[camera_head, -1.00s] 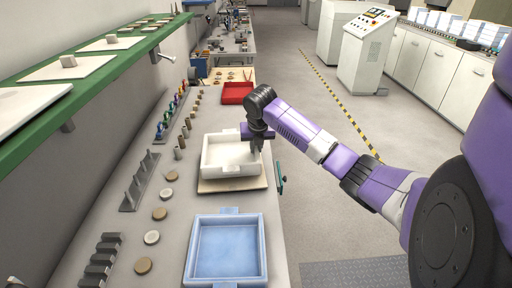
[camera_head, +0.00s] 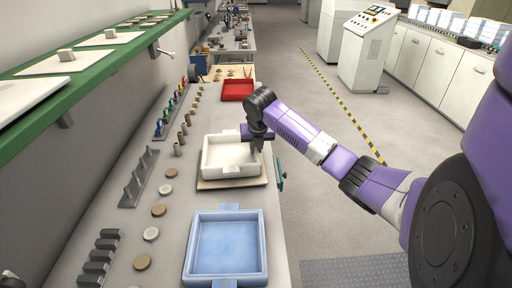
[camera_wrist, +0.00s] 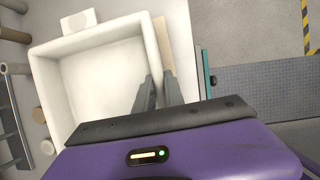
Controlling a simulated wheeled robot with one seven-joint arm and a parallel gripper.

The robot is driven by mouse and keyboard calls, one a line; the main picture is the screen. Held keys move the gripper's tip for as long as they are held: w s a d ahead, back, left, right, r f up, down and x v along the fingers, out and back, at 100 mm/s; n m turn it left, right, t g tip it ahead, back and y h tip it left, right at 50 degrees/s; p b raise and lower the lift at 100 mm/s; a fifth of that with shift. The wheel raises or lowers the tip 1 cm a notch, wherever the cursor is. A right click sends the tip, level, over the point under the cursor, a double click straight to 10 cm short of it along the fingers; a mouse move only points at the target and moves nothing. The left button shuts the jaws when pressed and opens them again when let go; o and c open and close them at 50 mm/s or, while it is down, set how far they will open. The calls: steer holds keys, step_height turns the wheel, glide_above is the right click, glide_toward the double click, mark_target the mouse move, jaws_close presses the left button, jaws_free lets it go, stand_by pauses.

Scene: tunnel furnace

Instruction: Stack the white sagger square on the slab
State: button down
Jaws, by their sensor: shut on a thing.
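The white sagger (camera_head: 228,165) is a square open tray on the bench, over the beige slab (camera_head: 232,184), whose edges show at its front and right. It looks about square to the slab; whether it rests fully on it I cannot tell. My gripper (camera_head: 256,147) is at the sagger's right wall, pointing down. In the wrist view my gripper (camera_wrist: 160,92) is shut on that wall, one finger inside and one outside. The white sagger (camera_wrist: 100,80) fills the left of that view, and a strip of the slab (camera_wrist: 183,40) shows beyond its wall.
A blue tray (camera_head: 225,248) stands in front of the sagger and a red tray (camera_head: 237,90) behind it. Small discs (camera_head: 158,210) and dark racks (camera_head: 138,180) line the bench's left side. A green shelf (camera_head: 90,62) overhangs at the left. Floor lies open to the right.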

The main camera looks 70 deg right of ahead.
steer(key=shift+f, duration=0.25)
steer(key=shift+f+b, duration=0.3)
steer(key=shift+f, duration=0.1)
stand_by(0.4)
steer(key=c, duration=1.3)
jaws_free()
steer(key=shift+c, duration=0.2)
steer(key=shift+f, duration=0.15)
steer(key=v, duration=0.8)
steer(key=shift+b, duration=0.4)
